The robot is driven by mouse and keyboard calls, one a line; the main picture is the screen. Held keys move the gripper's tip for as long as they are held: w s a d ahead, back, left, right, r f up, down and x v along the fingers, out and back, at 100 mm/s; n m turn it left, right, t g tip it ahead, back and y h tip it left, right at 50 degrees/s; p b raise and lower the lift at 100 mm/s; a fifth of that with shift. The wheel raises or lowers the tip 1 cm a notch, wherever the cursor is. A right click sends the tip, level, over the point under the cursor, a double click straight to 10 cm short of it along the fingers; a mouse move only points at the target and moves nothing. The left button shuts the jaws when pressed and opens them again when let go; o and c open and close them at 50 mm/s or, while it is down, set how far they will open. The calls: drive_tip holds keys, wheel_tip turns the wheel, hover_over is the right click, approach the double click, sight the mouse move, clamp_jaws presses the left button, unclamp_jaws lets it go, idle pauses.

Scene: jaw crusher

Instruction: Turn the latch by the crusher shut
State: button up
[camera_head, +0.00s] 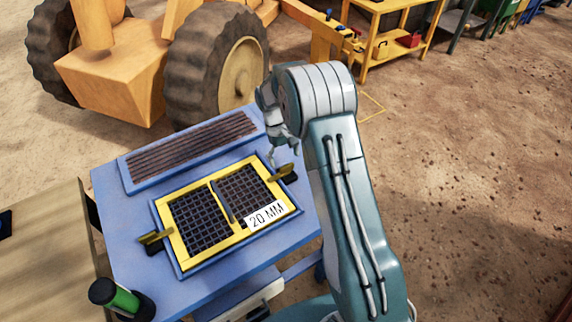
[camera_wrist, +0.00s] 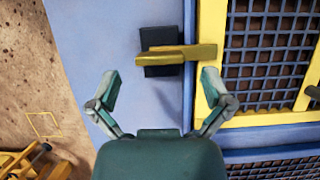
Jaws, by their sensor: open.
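The yellow sieve frame (camera_head: 228,210), with dark mesh and a "20 MM" label, lies on the blue crusher table. One yellow latch (camera_head: 283,173) is at its right edge and another (camera_head: 155,238) at its left edge. In the wrist view the near latch (camera_wrist: 180,55) is a yellow bar on a black block, lying crosswise, its right end reaching the yellow frame's edge (camera_wrist: 208,60). My gripper (camera_head: 282,156) is by the right latch. In the wrist view my gripper (camera_wrist: 160,88) is open and empty, its fingers spread just below the bar, with no contact visible.
A ribbed dark grate (camera_head: 192,150) lies behind the sieve. A yellow wheeled machine (camera_head: 150,60) stands behind the table. A green cylinder (camera_head: 124,300) is at the front left, beside a wooden surface (camera_head: 40,250). Open dirt ground lies to the right.

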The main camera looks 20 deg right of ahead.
drive_tip(key=v, duration=0.9)
drive_tip(key=shift+r, duration=0.1)
wheel_tip(320, 180, up, 11)
drive_tip(key=t, duration=0.3)
hover_over(285, 174)
drive_tip(key=s+r+m+t+y, duration=0.1)
drive_tip(key=s+r+m+t, duration=0.1)
drive_tip(key=s+r, duration=0.45)
drive_tip(key=s+m+t, duration=0.1)
drive_tip(key=s+t, duration=0.4)
drive_tip(key=s, duration=1.5)
drive_tip(key=shift+d+r, duration=0.35)
drive_tip(key=shift+d, duration=0.05)
